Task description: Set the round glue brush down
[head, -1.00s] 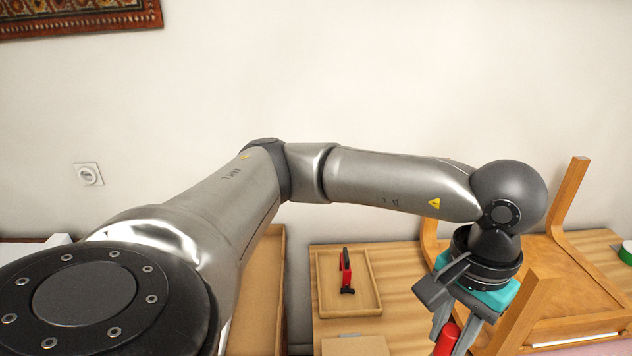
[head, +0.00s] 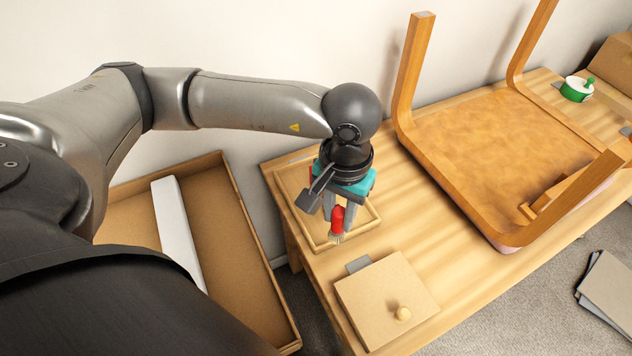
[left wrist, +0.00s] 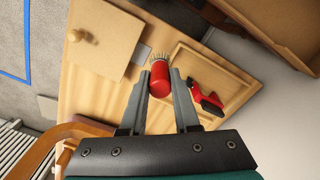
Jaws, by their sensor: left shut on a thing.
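The round glue brush has a red body (head: 337,217) and pale bristles pointing down. My left gripper (head: 340,208) is shut on it, and it hangs over the near edge of the shallow wooden tray (head: 363,232) in the head view. Its height above the surface is hard to tell. In the left wrist view the brush (left wrist: 160,80) sits between the two finger ends, beside the tray (left wrist: 237,106). A red and black tool (left wrist: 206,99) lies in that tray; the gripper mostly hides it in the head view. My right gripper is not in view.
A square board with a round knob (head: 385,297) lies on the table in front of the tray. An upturned wooden chair (head: 490,150) fills the table's middle. A green and white round item (head: 577,89) stands farther right. A large open cardboard box (head: 228,215) is at left.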

